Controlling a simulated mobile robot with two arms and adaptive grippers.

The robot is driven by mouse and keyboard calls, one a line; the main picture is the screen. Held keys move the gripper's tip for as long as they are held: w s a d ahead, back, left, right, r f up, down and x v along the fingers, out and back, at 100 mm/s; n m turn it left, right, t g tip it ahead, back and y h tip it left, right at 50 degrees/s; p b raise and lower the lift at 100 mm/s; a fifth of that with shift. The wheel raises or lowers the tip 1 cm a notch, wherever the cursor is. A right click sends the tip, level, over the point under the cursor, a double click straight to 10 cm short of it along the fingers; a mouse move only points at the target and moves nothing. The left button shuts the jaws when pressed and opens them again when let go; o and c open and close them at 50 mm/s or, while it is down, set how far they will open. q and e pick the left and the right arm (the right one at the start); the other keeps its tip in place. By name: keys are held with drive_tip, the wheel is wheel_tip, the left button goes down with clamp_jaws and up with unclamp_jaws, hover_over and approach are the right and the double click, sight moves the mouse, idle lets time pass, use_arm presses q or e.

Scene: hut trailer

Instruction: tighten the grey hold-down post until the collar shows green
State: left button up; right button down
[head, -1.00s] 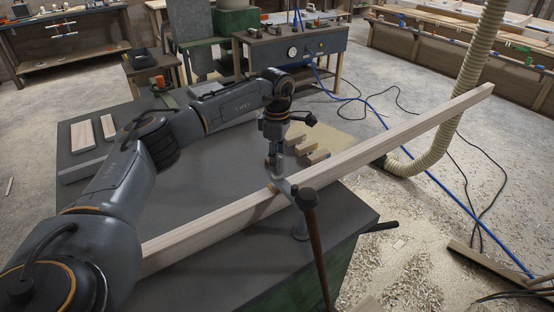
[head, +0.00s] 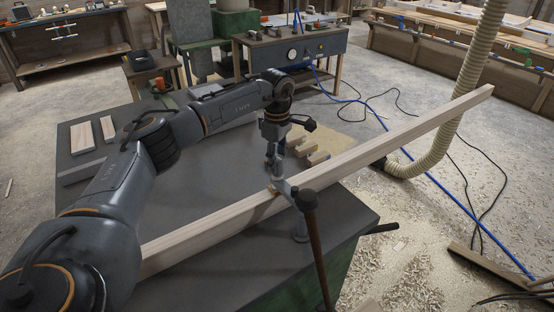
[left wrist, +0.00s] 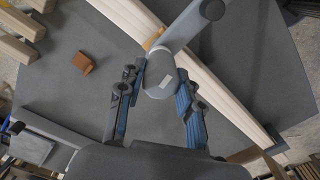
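An orange-brown pad (left wrist: 154,39) shows beside the arm. I see no green on the collar. My right gripper is out of view.
The beam crosses the dark bench (head: 200,185) and overhangs at the right. A brown rod (head: 317,245) slants down at the bench's front. Wooden blocks (head: 307,148) lie behind the gripper. A pale hose (head: 450,130) and blue cable (head: 440,180) lie beyond.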

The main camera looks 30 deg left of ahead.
use_arm(q)
drive_tip(key=o, duration=0.4)
drive_tip(key=shift+c, duration=0.2)
wheel_tip(320, 180, up, 12)
idle(0.7)
